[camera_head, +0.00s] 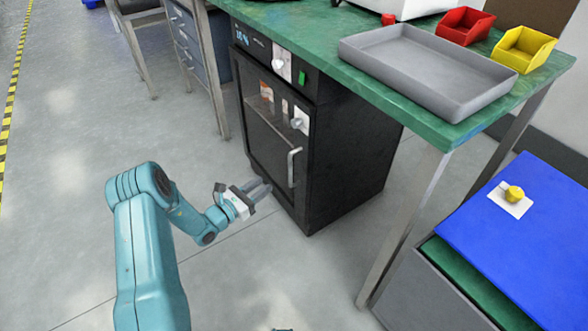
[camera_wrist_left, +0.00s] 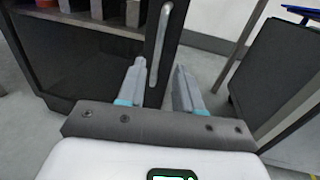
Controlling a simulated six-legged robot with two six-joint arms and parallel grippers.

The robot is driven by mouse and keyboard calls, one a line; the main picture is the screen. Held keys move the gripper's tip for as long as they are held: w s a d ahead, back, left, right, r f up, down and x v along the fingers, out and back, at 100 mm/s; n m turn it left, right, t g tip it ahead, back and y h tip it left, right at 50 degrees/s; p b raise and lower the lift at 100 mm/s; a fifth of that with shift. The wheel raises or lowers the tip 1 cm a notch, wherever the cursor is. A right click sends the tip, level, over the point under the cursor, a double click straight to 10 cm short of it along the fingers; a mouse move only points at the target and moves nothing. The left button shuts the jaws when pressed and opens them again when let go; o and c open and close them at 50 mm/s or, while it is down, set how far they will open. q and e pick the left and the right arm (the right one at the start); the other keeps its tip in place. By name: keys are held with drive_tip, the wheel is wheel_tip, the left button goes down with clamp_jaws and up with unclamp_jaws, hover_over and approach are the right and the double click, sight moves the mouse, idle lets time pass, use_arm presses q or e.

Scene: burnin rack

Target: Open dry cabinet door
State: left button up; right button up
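The dry cabinet (camera_head: 345,150) is a black box under the green bench. Its glazed door (camera_head: 265,130) looks closed, and items show behind the glass. A silver vertical bar handle (camera_head: 294,167) sits on the door's right side. My left gripper (camera_head: 264,187) is in front of the lower door, left of and below the handle in the head view. In the left wrist view the gripper (camera_wrist_left: 158,88) has its two fingers apart with nothing held. The handle (camera_wrist_left: 158,40) shows there just beyond the fingertips, nearer the left finger.
The green bench (camera_head: 345,28) stands over the cabinet, with a grey tray (camera_head: 430,65), a red bin (camera_head: 466,24) and a yellow bin (camera_head: 524,48) on it. A blue-topped unit (camera_head: 540,230) stands at right. The floor before the cabinet is clear.

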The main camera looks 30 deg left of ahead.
use_arm(q)
drive_tip(key=w+b, duration=0.1)
drive_tip(key=w, duration=0.3)
drive_tip(key=w+d+b, duration=0.1)
drive_tip(key=w, duration=0.3)
drive_tip(key=w+d+b, duration=0.1)
drive_tip(key=w, duration=0.4)
drive_tip(key=shift+d+f+b, duration=0.1)
drive_tip(key=shift+d+b, duration=0.15)
drive_tip(key=shift+b, duration=0.15)
clamp_jaws()
